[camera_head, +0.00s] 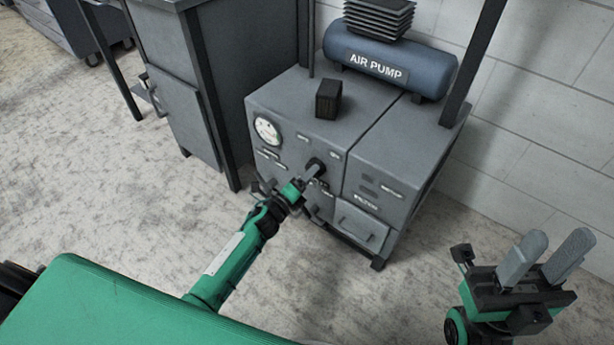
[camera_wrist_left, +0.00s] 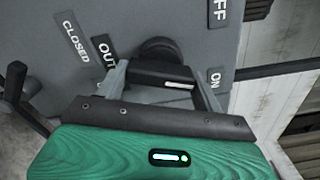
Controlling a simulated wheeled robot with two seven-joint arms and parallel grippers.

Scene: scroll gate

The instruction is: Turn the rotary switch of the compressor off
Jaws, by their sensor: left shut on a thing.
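The compressor (camera_head: 300,119) is a grey cabinet against the wall. Its black rotary switch (camera_head: 314,167) is on the front panel. In the left wrist view the rotary switch (camera_wrist_left: 165,72) sits between labels that read OUT, OFF in part, and ON. My left gripper (camera_head: 308,175) is at the panel, with its fingers on both sides of the switch handle. In the left wrist view the left gripper (camera_wrist_left: 165,88) is shut on the handle, whose pale mark faces the camera. My right gripper (camera_head: 541,258) is open and empty at the lower right, away from the compressor.
A blue air pump tank (camera_head: 390,68) lies on top of the compressor, with a small dark box (camera_head: 328,99) in front. A round gauge (camera_head: 267,131) is on the panel. A grey cabinet (camera_head: 190,120) stands to the left. The floor in front is clear.

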